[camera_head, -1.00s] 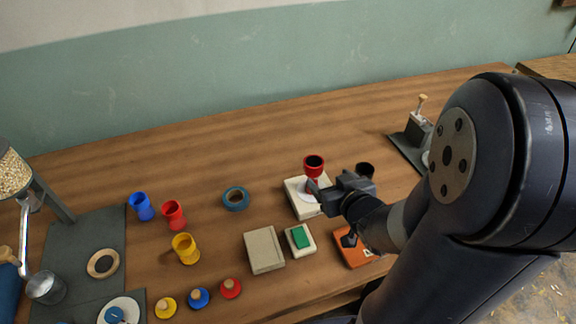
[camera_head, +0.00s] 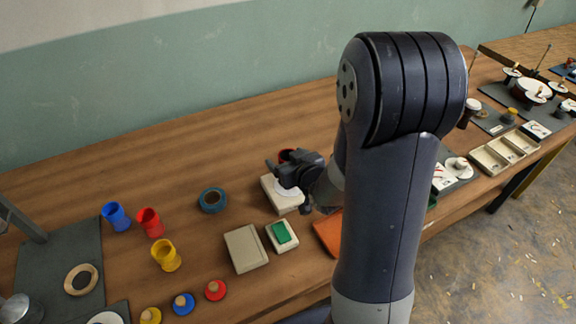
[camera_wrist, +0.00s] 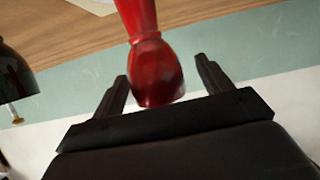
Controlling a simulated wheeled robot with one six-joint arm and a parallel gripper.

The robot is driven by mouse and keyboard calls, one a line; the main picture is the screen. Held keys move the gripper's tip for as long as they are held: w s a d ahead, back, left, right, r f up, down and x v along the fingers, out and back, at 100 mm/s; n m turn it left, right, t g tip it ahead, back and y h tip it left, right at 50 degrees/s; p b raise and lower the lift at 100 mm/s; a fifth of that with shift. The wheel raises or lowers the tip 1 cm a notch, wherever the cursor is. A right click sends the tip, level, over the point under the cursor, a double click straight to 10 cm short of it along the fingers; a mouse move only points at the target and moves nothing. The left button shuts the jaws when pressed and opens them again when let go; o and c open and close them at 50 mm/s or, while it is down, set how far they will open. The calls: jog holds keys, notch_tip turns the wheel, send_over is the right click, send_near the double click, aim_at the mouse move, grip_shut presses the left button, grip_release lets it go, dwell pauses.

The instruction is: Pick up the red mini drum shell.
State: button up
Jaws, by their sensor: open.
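A red goblet-shaped drum shell (camera_head: 285,155) stands by the cream box with a white disc (camera_head: 279,203), mostly hidden behind my gripper (camera_head: 278,177) in the head view. In the wrist view the glossy red shell (camera_wrist: 150,65) lies between the two black fingers of my gripper (camera_wrist: 161,86), which are open with a gap on each side. I cannot tell whether either finger touches it. A second red shell (camera_head: 150,222) stands on the table at left, between a blue shell (camera_head: 116,217) and a yellow shell (camera_head: 166,255).
A blue tape ring (camera_head: 212,200), a beige box (camera_head: 245,249) and a green pad on a small box (camera_head: 282,233) lie left of my arm. A dark cup-like thing (camera_wrist: 14,75) is at the wrist view's left edge. The table's back left is clear.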

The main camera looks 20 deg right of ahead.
jog(key=shift+x, duration=0.85)
jog(key=shift+c, duration=0.5)
